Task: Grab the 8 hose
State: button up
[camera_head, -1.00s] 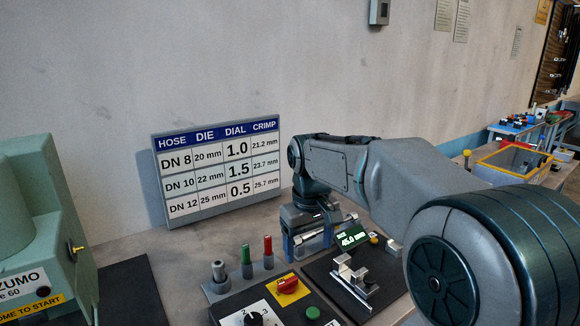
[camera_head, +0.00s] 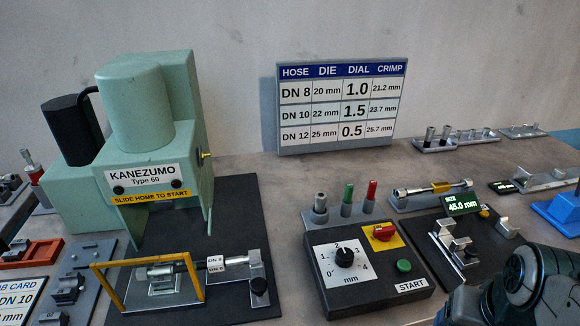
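A short piece with metal ends and a white tag reading DN 8 (camera_head: 215,262) lies on the slide fixture at the front of the green press. A yellow frame (camera_head: 125,264) stands around its left part and partly hides it. Another metal-ended piece with a yellow band (camera_head: 440,187) lies on a grey holder behind the dial box; I cannot read a size on it. Part of my dark arm shows at the lower right corner, well to the right of the DN 8 piece. My gripper's fingers are not in view.
A black dial box (camera_head: 330,290) with a START button sits right of the mat. A gauge with a 45.0 mm display (camera_head: 462,203) is beside it. A chart (camera_head: 340,108) stands behind.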

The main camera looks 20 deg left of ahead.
aim_at(216, 263)
jog(key=z, duration=1.45)
jog(key=k, duration=1.5)
jog(key=u, duration=1.25)
